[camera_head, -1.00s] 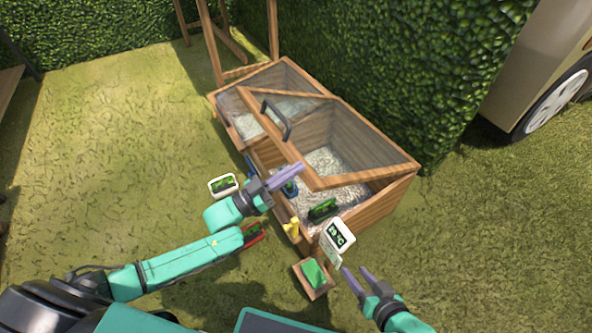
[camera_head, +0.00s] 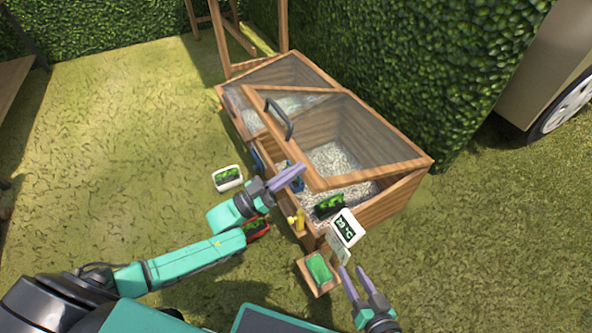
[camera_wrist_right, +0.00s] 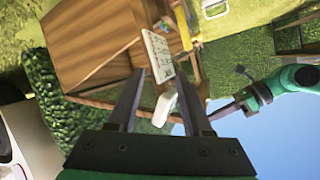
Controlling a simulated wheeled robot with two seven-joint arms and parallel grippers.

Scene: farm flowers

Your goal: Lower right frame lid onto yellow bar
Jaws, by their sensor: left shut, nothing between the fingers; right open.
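The wooden cold frame has two mesh-topped sections. Its right lid (camera_head: 365,130) is tilted open above the gravel bed, with a dark handle (camera_head: 279,119) on its left edge. The yellow bar (camera_head: 297,220) stands upright at the frame's front edge, below the lid's lower corner. My left gripper (camera_head: 300,168) is shut and empty beside the lid's front edge; I cannot tell whether it touches. My right gripper (camera_head: 352,270) is open and empty, below the thermometer display (camera_head: 346,228). Its two spread fingers also show in the right wrist view (camera_wrist_right: 157,90).
A small wooden box with green contents (camera_head: 319,268) sits before the frame. A white tray (camera_head: 227,178) and a red tray (camera_head: 257,230) lie on the grass near my left arm. A hedge (camera_head: 420,70) stands behind the frame. Open grass lies to the right.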

